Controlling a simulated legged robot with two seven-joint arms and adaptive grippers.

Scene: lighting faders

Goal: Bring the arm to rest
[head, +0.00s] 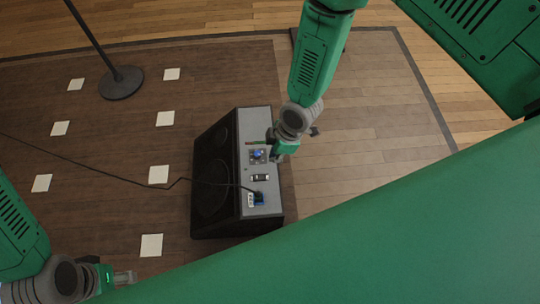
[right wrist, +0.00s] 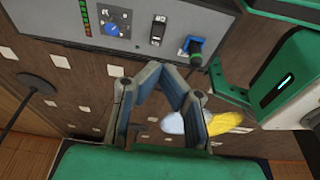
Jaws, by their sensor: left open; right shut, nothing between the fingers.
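My right arm comes in from the top in the head view, and its gripper (head: 277,157) is beside the grey panel (head: 263,120) of a black speaker box (head: 213,180). In the right wrist view the right gripper (right wrist: 157,70) is shut, its fingertips together and empty, apart from the panel (right wrist: 130,10). My left gripper (head: 126,278) is open and empty at the bottom left, well away from the box; its fingers show small.
The panel carries a blue knob (head: 258,154), a black switch (head: 260,177) and a blue plug (head: 259,197) with a black cable trailing left. A stand base (head: 121,83) and several white squares (head: 158,174) are on the floor. Bare floor (head: 345,150) lies right of the box.

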